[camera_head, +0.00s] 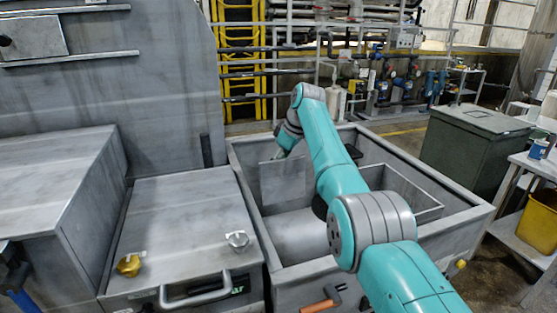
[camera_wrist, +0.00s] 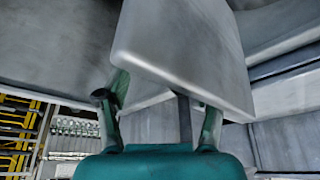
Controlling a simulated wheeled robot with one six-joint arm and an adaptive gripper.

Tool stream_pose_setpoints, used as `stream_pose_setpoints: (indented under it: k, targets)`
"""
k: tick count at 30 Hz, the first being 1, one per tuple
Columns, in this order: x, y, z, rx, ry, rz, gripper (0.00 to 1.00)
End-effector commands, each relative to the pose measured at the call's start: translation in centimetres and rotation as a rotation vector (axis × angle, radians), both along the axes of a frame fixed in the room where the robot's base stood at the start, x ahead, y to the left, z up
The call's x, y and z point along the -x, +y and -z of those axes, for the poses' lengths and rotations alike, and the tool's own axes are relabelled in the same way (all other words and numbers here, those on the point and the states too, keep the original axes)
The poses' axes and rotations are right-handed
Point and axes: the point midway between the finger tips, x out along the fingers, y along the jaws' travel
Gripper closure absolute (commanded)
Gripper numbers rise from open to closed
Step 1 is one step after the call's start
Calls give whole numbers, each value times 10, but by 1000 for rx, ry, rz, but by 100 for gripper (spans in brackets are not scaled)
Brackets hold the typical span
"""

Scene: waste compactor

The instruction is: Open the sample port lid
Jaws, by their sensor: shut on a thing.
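A flat grey panel that looks like the sample port lid (camera_head: 283,184) stands steeply tilted at the far left of the open grey hopper (camera_head: 455,232). My gripper (camera_head: 282,153) is at its top edge, with my teal arm reaching over the hopper. In the wrist view, the lid (camera_wrist: 185,45) fills the upper middle, with its rounded lower edge between and in front of the fingers. My gripper (camera_wrist: 160,112) is shut on this panel; the exact contact is partly hidden behind it. The panel's hinge side cannot be made out.
Left of the hopper is a grey cabinet top with a brass knob (camera_head: 128,265), a silver knob (camera_head: 238,240) and a bar handle (camera_head: 195,291). An orange-handled tool (camera_head: 322,300) is at the hopper's front. A dark green bin (camera_head: 475,150) and a side table (camera_head: 535,165) stand right.

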Motion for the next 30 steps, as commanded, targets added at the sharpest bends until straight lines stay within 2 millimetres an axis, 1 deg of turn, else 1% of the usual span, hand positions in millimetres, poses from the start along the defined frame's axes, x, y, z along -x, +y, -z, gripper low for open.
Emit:
stream_pose_setpoints:
  k: [1,4,8,11,18,21,25,30]
  targets:
    - [0,-4,3,4,4,4,43]
    - [0,-4,2,3,2,4,43]
    - [0,-5,-4,2,1,4,43]
    - [1,-9,-17,1,-4,5,43]
    - [8,-27,-68,1,-17,8,43]
    - [12,-31,-82,1,-11,5,43]
    - [16,-36,-99,1,-8,4,43]
    - [19,-40,-110,1,-2,2,43]
